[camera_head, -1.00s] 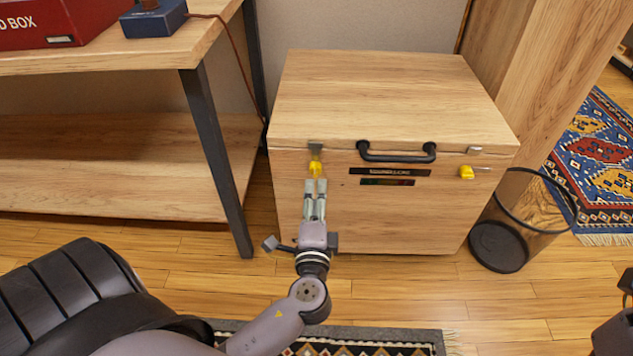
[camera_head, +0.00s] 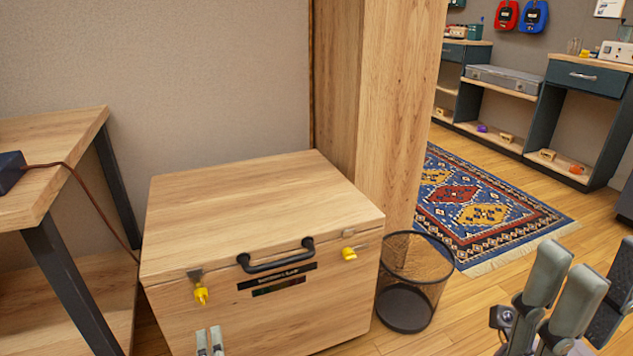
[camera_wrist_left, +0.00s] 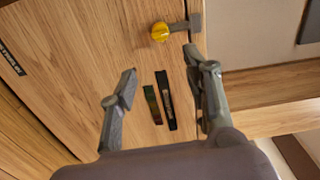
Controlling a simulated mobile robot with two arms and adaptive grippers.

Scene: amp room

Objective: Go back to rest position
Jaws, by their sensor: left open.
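My left gripper (camera_head: 209,342) shows only its fingertips at the bottom edge of the head view, below the left yellow latch piece (camera_head: 201,294) and in front of the wooden box (camera_head: 265,210). In the left wrist view this gripper (camera_wrist_left: 160,65) is open, its fingers spread with nothing between them. A yellow knob (camera_wrist_left: 160,32) by a grey hasp shows beyond the fingertips. My right gripper (camera_head: 563,285) is at the lower right of the head view, near the camera, with nothing visible in it. Whether it is open is unclear.
The box's lid is down, with a black handle (camera_head: 275,262) and another yellow latch piece (camera_head: 349,253). A mesh bin (camera_head: 418,268) stands right of the box, beside a wooden post (camera_head: 385,120). A workbench (camera_head: 60,170) is on the left. A patterned rug (camera_head: 480,205) lies behind the bin.

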